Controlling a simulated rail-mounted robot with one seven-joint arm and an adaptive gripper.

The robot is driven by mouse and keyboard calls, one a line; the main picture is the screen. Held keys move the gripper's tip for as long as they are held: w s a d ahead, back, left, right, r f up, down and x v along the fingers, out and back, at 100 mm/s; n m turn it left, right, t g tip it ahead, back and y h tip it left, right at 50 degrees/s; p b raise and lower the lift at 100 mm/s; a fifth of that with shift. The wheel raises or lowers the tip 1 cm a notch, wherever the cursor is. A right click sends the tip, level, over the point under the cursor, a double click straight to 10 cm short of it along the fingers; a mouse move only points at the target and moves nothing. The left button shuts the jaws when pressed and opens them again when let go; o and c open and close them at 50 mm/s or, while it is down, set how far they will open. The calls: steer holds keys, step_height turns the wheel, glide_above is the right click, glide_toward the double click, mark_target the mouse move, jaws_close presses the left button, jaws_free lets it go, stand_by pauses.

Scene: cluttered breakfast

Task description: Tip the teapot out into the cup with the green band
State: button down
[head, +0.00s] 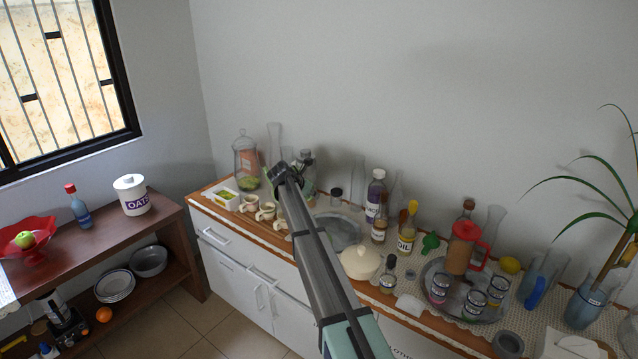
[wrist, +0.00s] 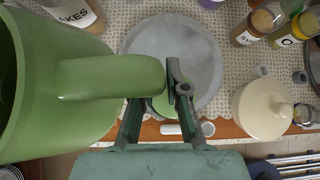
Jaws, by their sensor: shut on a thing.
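The teapot (wrist: 45,85) is a large green vessel filling the left of the wrist view, cut off by the frame. Its thick handle reaches right to my gripper (wrist: 157,97), whose fingers are shut on it. Several small cream cups (head: 265,211) stand in a row on the sideboard, left of my arm. I cannot make out a green band on any of them, and some may be hidden by the arm.
A round grey tray (wrist: 204,62) lies on the lace cloth below the gripper. A cream lidded bowl (head: 360,262) stands right of my arm. Bottles, including an oil bottle (head: 407,238), and a loaded tray (head: 462,306) crowd the right. A glass jar (head: 246,160) stands behind the cups.

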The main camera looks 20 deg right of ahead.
steer(key=shift+w+d+r, duration=0.15)
steer(key=shift+s+r, duration=0.1)
steer(key=shift+s, duration=0.15)
